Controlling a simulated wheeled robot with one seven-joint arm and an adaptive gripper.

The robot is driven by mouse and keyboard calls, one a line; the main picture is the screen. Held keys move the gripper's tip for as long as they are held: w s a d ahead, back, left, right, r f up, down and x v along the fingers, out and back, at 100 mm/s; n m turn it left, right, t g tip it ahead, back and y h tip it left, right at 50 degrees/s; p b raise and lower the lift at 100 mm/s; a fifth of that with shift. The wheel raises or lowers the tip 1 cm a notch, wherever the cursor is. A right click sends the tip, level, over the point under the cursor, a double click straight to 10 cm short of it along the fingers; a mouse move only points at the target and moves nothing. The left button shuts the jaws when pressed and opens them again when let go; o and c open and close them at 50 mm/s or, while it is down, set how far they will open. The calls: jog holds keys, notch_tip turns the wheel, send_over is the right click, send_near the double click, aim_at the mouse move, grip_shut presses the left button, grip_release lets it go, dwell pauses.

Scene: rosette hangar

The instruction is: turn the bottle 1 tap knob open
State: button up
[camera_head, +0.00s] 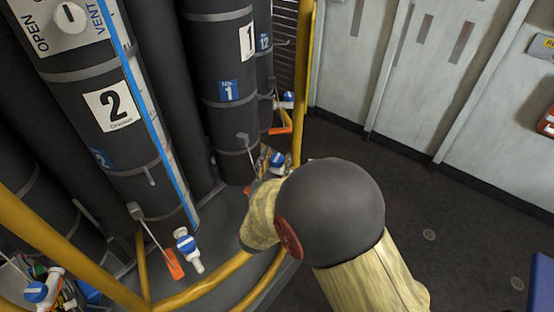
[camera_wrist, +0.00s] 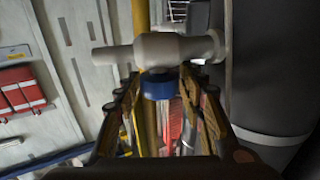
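Bottle 1 (camera_head: 226,125) is a tall dark cylinder with a white "1" label, upright in the head view. A white tap with a blue knob (camera_head: 277,160) shows low beside it, just past my arm. In the wrist view a white tap body (camera_wrist: 158,48) lies across the top, with its blue knob (camera_wrist: 157,87) below it. My gripper (camera_wrist: 160,82) has one finger on each side of the blue knob, with narrow gaps at the sides. It looks open around the knob. In the head view my arm hides most of the gripper.
Bottle 2 (camera_head: 122,165) stands to the left, with its own blue-and-white tap (camera_head: 187,250) and an orange-tipped lever (camera_head: 172,264). A yellow rail (camera_head: 303,80) rises close to the bottle 1 tap. Grey wall panels (camera_head: 440,70) and open dark floor (camera_head: 450,220) lie right.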

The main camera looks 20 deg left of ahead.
jog(key=c, duration=0.8)
